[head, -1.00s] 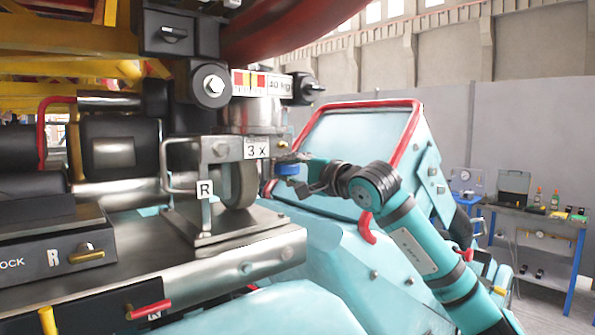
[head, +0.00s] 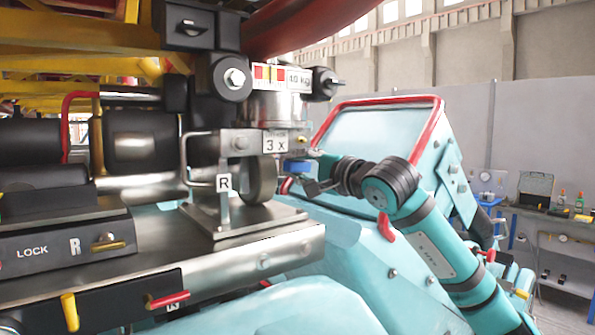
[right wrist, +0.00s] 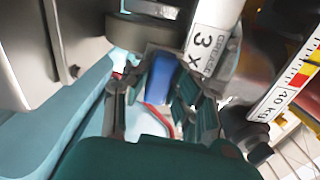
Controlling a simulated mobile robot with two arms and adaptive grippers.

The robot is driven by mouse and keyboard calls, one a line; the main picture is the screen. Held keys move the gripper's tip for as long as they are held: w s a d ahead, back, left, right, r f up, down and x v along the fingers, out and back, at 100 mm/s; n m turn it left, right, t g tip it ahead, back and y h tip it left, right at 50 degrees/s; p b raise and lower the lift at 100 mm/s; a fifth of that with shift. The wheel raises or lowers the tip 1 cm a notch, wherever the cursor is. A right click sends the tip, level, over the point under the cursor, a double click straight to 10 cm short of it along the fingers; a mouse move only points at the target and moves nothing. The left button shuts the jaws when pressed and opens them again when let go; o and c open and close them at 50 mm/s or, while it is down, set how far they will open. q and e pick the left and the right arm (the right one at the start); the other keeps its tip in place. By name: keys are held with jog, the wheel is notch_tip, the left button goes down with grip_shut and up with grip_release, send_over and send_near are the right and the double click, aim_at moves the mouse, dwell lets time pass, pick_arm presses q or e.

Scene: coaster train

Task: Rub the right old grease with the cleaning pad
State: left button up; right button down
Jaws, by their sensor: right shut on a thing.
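My right gripper (head: 310,180) is shut on a blue cleaning pad (head: 298,167), just right of the metal wheel block marked R. In the right wrist view the blue pad (right wrist: 158,84) sits between the fingers of the gripper (right wrist: 153,98). The pad is close to the grey wheel (head: 262,181) and under the white label "GREASE 3 X" (head: 275,144); the label also shows in the right wrist view (right wrist: 209,45). I cannot tell whether the pad touches the block. No grease patch can be made out. My left gripper is not in view.
A metal base plate (head: 245,222) carries the wheel block. A dark cylinder with a round bolt (head: 234,78) and a knob (head: 324,84) project above the pad. A red-edged teal panel (head: 380,125) stands behind my right arm. A workbench (head: 550,212) is far right.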

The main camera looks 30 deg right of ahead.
jog(key=shift+s+d+b, duration=0.2)
jog(key=shift+s+b, duration=0.7)
jog(key=shift+s, duration=1.5)
jog(key=s+b, duration=0.1)
jog(key=s, duration=0.2)
jog(key=shift+d+r, duration=0.1)
jog(key=shift+d, duration=0.05)
